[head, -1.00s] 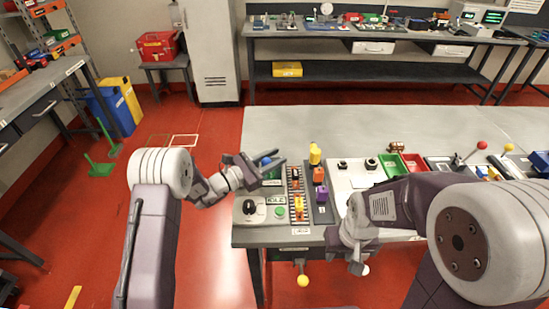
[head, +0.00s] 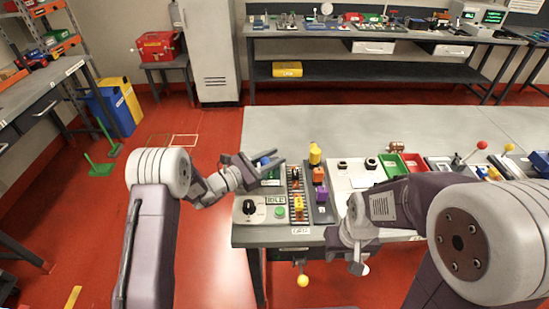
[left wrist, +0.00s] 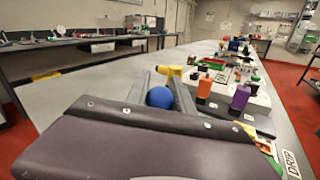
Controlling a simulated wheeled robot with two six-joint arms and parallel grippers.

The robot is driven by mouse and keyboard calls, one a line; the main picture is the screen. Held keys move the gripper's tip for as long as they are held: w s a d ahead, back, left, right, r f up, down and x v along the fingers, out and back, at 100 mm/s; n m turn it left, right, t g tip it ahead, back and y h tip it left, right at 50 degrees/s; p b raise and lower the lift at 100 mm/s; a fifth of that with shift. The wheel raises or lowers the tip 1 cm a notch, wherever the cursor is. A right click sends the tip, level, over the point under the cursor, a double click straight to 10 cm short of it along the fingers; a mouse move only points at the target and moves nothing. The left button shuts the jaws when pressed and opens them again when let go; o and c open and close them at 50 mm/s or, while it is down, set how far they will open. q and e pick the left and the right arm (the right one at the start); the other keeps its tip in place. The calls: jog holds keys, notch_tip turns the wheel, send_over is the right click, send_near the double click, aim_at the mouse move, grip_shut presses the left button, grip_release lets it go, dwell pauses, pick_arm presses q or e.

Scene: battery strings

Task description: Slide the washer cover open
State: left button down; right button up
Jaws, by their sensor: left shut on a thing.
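My left gripper (head: 264,164) is at the left end of the near workbench, shut on a blue ball (left wrist: 159,97). In the left wrist view the ball sits between its two fingers. What the ball is fixed to is hidden by the fingers. I cannot clearly make out the washer cover; a white panel (head: 350,188) with two dark round parts stands further right. My right gripper (head: 357,264) hangs low at the bench's front edge, and its jaws cannot be made out.
A control box (head: 262,211) with a black knob and green button is just in front of the left gripper. Orange (head: 319,175) and purple (head: 321,194) blocks and a yellow piece (head: 315,154) stand to its right. Red and green bins (head: 396,166) are further right. The bench's rear is clear.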

pick_arm(q)
jog(key=a+b, duration=0.1)
jog(key=a, duration=0.6)
jog(key=shift+a, duration=0.35)
jog(key=shift+d, duration=0.1)
jog(key=c, duration=1.1)
grip_release()
jog(key=shift+a, duration=0.3)
jog(key=shift+s, duration=0.1)
jog(key=v, duration=0.9)
jog(key=shift+b, duration=0.45)
